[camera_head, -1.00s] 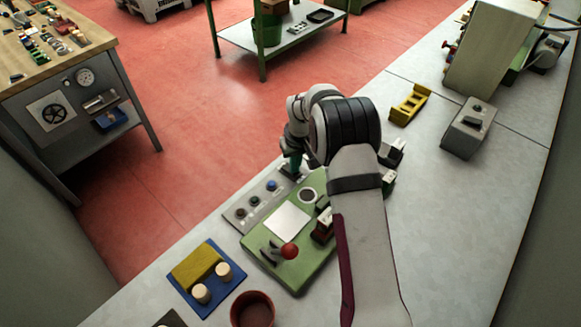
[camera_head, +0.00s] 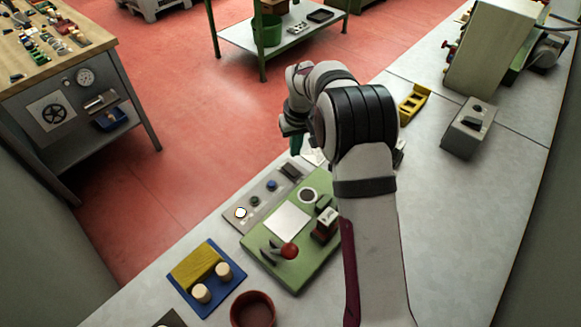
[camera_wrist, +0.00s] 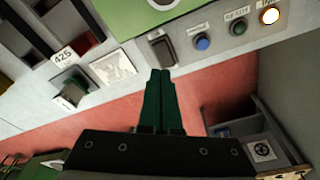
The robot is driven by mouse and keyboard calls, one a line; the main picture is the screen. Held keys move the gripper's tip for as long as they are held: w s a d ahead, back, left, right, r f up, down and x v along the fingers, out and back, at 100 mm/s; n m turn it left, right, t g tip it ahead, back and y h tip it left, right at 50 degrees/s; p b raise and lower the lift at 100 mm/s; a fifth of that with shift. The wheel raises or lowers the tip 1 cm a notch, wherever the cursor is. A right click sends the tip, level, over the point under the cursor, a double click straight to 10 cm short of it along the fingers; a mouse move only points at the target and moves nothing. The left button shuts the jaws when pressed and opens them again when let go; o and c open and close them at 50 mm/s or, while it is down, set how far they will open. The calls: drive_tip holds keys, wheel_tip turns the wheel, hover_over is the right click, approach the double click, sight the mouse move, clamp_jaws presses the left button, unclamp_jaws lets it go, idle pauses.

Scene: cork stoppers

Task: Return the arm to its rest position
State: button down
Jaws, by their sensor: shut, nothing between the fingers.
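My arm reaches over the grey bench from the front. My gripper (camera_head: 296,145) shows small and partly hidden by my wrist in the head view, past the far end of the button panel. In the wrist view my gripper (camera_wrist: 160,75) has its dark green fingers together with nothing between them. It is clear of the panel, with the red floor behind the fingers. Two pale cork stoppers, a near one (camera_head: 201,293) and a far one (camera_head: 223,270), stand upright on a blue tray (camera_head: 235,285) beside a yellow block.
A reddish cup (camera_head: 235,312) stands at the front. A yellow holder (camera_head: 414,103) and grey box (camera_head: 467,130) stand right; bench between is clear.

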drive_tip(key=s+d+r+m+g, duration=0.1)
drive_tip(key=s+d+r+m, duration=0.15)
drive_tip(key=s+r, duration=1)
drive_tip(key=s+f+m+g+y, duration=0.1)
drive_tip(key=s+m, duration=0.5)
drive_tip(key=s, duration=2)
drive_tip(key=shift+s+a, duration=0.25)
drive_tip(key=shift+s, duration=0.05)
